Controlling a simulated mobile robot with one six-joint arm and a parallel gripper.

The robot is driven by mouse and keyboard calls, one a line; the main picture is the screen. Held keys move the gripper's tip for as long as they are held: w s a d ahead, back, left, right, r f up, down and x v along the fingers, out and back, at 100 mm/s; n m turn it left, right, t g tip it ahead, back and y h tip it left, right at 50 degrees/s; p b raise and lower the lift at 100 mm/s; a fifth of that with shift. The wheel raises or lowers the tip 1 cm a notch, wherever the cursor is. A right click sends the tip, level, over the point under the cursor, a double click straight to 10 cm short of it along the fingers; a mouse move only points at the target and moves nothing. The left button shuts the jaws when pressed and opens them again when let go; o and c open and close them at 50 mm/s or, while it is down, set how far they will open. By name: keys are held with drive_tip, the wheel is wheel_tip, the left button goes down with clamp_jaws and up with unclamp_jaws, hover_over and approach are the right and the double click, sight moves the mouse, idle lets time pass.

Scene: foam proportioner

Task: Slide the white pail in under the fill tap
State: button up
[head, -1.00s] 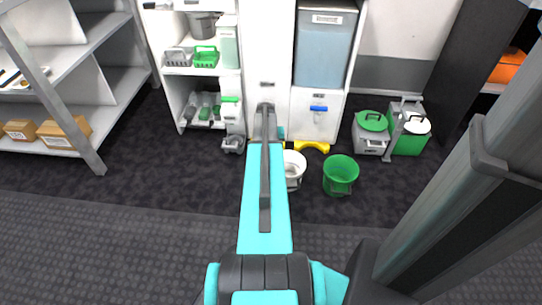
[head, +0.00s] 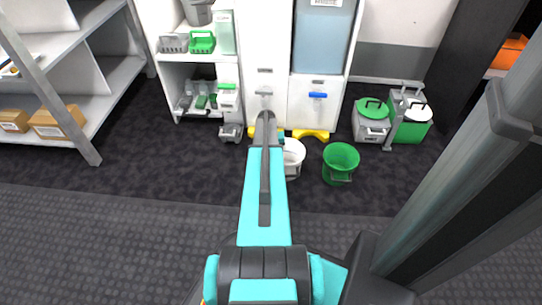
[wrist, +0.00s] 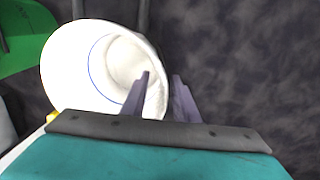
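The white pail (head: 293,158) stands on the dark floor in front of the white cabinet, partly hidden behind my arm in the head view. In the wrist view the pail (wrist: 75,65) shows its open mouth, and its rim is close to my gripper (wrist: 162,76). The two dark fingers are apart, one over the pail's mouth and one outside its wall. I cannot tell if either touches. The cabinet front has a blue-handled tap (head: 318,95) and a grey-handled tap (head: 264,93); which is the fill tap is not clear.
A green bucket (head: 340,163) stands just right of the pail. Yellow floor pieces (head: 311,134) lie at the cabinet's foot. A grey container (head: 372,121) and a green container (head: 410,128) stand further right. The floor left of my arm is clear.

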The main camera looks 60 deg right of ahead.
drive_tip(key=shift+s+f+b, duration=0.15)
drive_tip(key=shift+f+b, duration=0.25)
drive_tip(key=shift+f, duration=1.05)
clamp_jaws()
